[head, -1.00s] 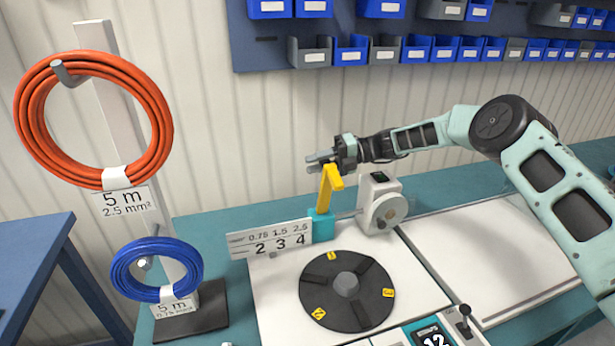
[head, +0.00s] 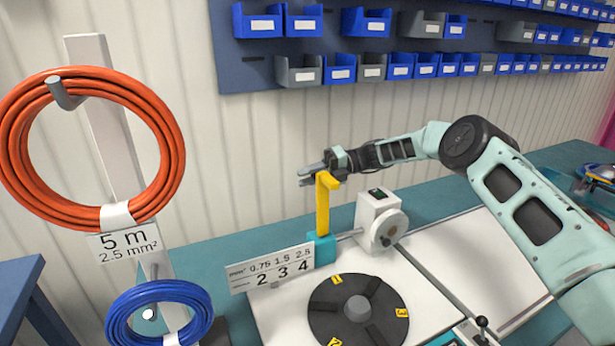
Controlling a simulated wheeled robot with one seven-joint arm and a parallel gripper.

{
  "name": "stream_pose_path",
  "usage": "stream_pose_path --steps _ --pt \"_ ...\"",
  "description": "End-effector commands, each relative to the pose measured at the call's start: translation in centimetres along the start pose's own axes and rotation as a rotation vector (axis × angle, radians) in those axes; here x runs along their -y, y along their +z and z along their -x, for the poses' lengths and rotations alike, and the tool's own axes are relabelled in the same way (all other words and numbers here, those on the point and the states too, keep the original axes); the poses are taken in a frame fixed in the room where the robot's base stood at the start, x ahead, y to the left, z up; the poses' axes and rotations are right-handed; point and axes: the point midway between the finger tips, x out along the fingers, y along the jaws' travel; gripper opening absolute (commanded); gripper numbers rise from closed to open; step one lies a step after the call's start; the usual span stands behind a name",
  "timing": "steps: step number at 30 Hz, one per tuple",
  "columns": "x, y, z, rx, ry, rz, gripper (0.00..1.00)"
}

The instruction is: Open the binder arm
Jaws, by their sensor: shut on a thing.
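The yellow binder arm (head: 323,212) stands upright on a teal block (head: 321,250) behind the dial plate. Its short top part bends toward the right and front. My gripper (head: 314,177) comes in from the right at the top of the yellow arm, and its fingers point left. It is shut on the upper end of the yellow arm. The exact contact is partly hidden behind the yellow top.
A number plate (head: 272,269) stands left of the teal block. A grey-white device with a round wheel (head: 381,222) is close on the right. A dark round disc (head: 358,308) lies in front. Orange (head: 168,150) and blue (head: 198,318) cable coils hang at left.

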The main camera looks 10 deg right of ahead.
Motion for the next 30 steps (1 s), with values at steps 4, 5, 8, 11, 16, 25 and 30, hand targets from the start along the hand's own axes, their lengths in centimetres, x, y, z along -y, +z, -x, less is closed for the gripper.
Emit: stream_pose_path --steps 4,5,8,11,16,25,30 --pt "0.9 -0.5 -0.1 -0.007 -0.009 -0.01 0.0" --pt "0.9 -0.5 -0.1 -0.007 -0.009 -0.01 0.32" --pt "0.8 -0.5 -0.1 -0.007 -0.008 -0.009 0.48" --pt "0.6 -0.4 -0.1 -0.006 -0.006 -0.007 0.48" --pt "0.5 -0.3 0.0 -0.004 -0.004 -0.005 0.48" --pt "0.8 -0.2 4.4 0.001 -0.007 -0.002 0.48" --pt "0.9 -0.3 8.0 -0.001 -0.006 -0.004 0.48"
